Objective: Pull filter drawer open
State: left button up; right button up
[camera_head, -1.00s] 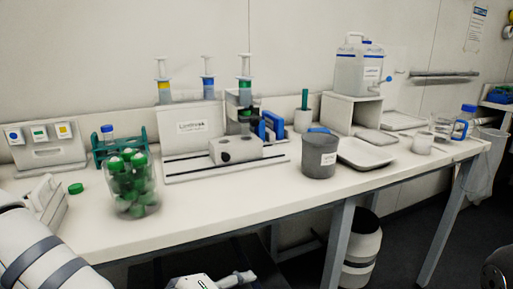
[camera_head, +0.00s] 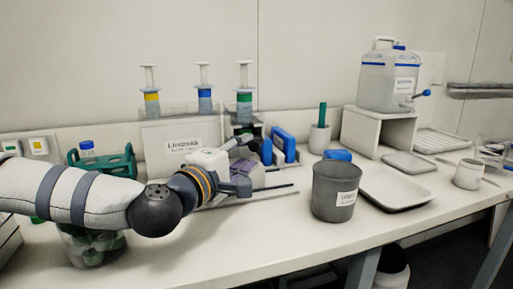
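The white filter unit (camera_head: 167,147) stands against the back of the bench, with a label on its upright panel and thin dark rails in front. The low grey block in front of its panel (camera_head: 250,174) is partly hidden by my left arm; I take it to be the drawer. My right gripper is not in view.
Three syringes with yellow, blue and green bands (camera_head: 204,92) stand behind the unit. Blue plates (camera_head: 284,145), a grey pot (camera_head: 335,190) and a white tray (camera_head: 396,188) are to the right. My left arm passes over a jar of green-capped tubes (camera_head: 90,246).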

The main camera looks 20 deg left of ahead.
aim_at(252, 147)
pick_arm(q)
jog(key=w, duration=0.2)
jog(key=w+d, duration=0.1)
jog(key=w, duration=0.1)
jog(key=shift+w, duration=0.4)
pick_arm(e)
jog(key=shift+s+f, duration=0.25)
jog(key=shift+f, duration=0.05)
pick_arm(q)
grip_shut()
